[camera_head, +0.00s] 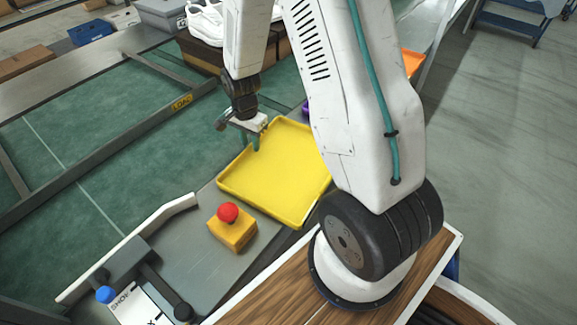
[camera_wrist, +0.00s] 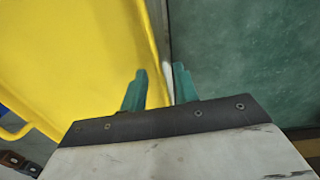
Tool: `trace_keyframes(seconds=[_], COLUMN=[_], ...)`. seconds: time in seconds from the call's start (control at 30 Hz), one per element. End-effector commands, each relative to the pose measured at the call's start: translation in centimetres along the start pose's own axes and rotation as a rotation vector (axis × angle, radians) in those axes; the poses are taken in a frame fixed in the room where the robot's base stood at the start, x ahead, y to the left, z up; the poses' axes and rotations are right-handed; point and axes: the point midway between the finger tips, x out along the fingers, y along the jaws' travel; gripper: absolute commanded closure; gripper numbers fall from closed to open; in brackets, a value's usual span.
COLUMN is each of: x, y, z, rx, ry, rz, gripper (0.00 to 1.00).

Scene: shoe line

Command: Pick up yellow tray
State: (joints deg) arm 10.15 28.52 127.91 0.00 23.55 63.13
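The yellow tray (camera_head: 278,172) lies flat on the grey side surface beside the green conveyor. My gripper (camera_head: 254,138) is at the tray's upper-left rim in the head view, pointing down. In the wrist view my gripper's green fingers (camera_wrist: 160,82) are apart. The yellow tray (camera_wrist: 75,50) fills the left of that view, and its edge runs up between the fingers. The left finger is over the tray's inner side and the right finger is over the green side. I cannot tell whether either finger touches the rim.
A yellow box with a red button (camera_head: 232,228) stands just left of the tray. A white curved rail (camera_head: 130,245) and a blue knob (camera_head: 105,294) are at lower left. White shoes (camera_head: 205,22) sit on a brown box behind. An orange item (camera_head: 411,62) is beyond my arm.

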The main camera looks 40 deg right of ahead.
Motion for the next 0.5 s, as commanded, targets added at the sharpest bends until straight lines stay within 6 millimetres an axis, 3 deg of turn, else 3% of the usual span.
trace_keyframes(seconds=[0.07, 0.13, 0.17, 0.5], x=[-0.02, -0.03, -0.03, -0.16], y=[0.0, 0.0, 0.0, -0.02], z=[0.0, 0.0, 0.0, -0.01], rx=[0.0, 0.0, 0.0, 0.0], ry=[0.0, 0.0, 0.0, 0.0], rz=[0.0, 0.0, 0.0, 0.0], gripper=[0.76, 0.95, 1.0, 1.0])
